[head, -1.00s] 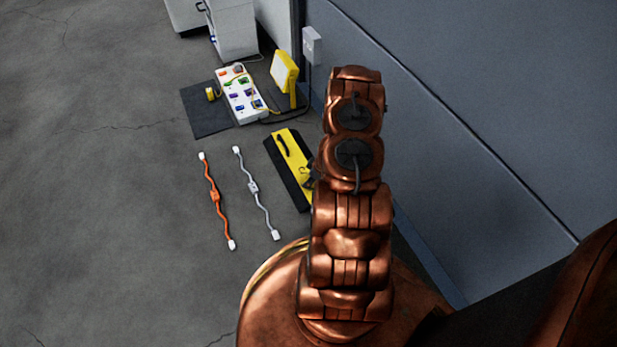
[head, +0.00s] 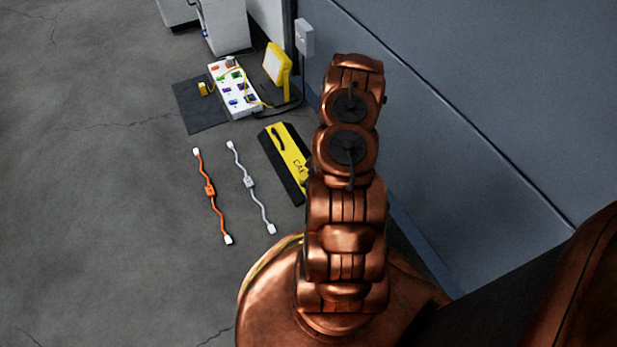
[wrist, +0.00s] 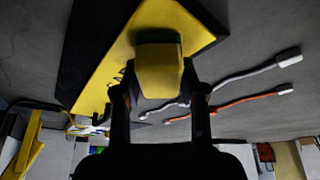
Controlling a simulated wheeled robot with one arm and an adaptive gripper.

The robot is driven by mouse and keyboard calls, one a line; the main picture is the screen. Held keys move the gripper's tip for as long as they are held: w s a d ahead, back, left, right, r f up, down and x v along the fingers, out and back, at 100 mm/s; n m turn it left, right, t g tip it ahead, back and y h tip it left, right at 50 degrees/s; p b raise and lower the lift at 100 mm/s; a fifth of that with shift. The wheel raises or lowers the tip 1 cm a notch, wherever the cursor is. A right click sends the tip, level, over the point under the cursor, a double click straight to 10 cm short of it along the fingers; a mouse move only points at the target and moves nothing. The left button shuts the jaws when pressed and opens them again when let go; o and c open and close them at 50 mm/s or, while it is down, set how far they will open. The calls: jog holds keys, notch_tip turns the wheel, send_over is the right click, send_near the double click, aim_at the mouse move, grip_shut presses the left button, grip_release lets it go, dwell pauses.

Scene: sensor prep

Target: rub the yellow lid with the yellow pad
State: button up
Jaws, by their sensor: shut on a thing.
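The yellow lid (head: 291,151) lies on the floor beside my arm, with a black strip along its left side and dark scribbled marks on its face. In the wrist view the lid (wrist: 115,50) fills the upper left, with the marks just left of the pad. My gripper (wrist: 160,92) is shut on the yellow pad (wrist: 160,75), which has a dark green layer at its far end. The pad is over the lid; I cannot tell whether they touch. In the head view my arm hides the pad and most of the gripper.
An orange cable (head: 210,190) and a white cable (head: 249,181) lie left of the lid. A grey wall (head: 440,100) rises on the right.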

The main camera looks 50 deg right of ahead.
jog(key=shift+w+d+r+p, duration=0.1)
jog(key=shift+r+p, duration=1.9)
jog(key=shift+r, duration=0.7)
jog(key=shift+r, duration=0.1)
notch_tip(320, 180, up, 3)
jog(key=p, duration=0.2)
jog(key=shift+p, duration=0.35)
